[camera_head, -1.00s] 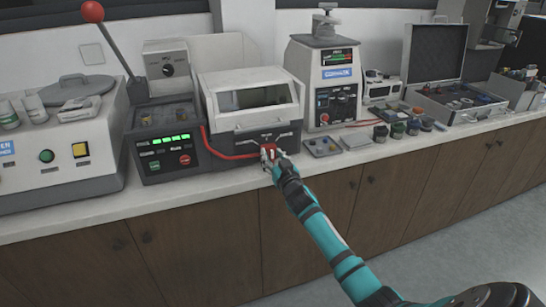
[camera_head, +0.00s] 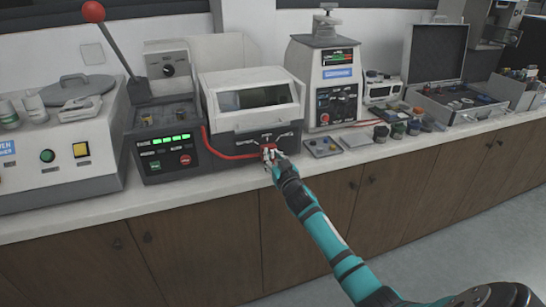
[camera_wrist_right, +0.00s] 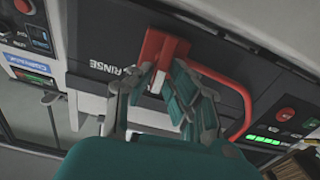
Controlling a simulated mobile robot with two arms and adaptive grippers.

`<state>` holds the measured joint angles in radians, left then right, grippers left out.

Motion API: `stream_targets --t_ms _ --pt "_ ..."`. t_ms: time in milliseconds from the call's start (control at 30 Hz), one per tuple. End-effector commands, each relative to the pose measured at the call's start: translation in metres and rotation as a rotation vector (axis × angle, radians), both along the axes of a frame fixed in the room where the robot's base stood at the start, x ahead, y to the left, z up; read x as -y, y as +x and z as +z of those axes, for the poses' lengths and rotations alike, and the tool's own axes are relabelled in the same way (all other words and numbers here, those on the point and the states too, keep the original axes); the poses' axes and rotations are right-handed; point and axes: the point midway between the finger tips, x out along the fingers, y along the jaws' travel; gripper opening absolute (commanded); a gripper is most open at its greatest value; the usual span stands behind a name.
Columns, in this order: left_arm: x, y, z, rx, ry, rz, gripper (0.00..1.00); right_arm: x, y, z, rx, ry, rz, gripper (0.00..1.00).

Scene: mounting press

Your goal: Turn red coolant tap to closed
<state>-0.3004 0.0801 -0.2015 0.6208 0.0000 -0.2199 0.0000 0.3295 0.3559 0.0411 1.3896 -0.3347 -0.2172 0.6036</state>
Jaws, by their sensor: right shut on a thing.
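The red coolant tap (camera_head: 268,150) is on the front of the white and dark machine with a clear lid, at the end of a red hose (camera_head: 225,154). In the right wrist view the red tap (camera_wrist_right: 162,48) lies between the fingers, against a dark panel marked RINSE. My right gripper (camera_head: 271,156) is at the tap, and its fingers also show in the right wrist view (camera_wrist_right: 160,85), shut on the tap and partly covering it. My left gripper is not in view.
The lidded machine (camera_head: 252,95) stands on the white counter (camera_head: 215,185). A dark control box with a red-knobbed lever (camera_head: 93,12) is on its left. A tall white press (camera_head: 325,85) and small trays (camera_head: 322,147) are on the right. The counter's front edge runs below my forearm.

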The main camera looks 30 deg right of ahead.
Motion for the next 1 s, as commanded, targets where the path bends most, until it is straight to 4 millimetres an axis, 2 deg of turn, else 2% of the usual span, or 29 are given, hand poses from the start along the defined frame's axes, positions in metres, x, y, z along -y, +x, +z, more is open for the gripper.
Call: stream_targets --t_ms 700,1000 --pt "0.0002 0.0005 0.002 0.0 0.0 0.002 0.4 -0.0057 0.0018 -0.0023 -0.126 -0.524 -0.003 0.0" --pt "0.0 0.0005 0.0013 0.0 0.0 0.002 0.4 -0.0069 0.0022 -0.0031 -0.161 -0.671 -0.004 0.0"
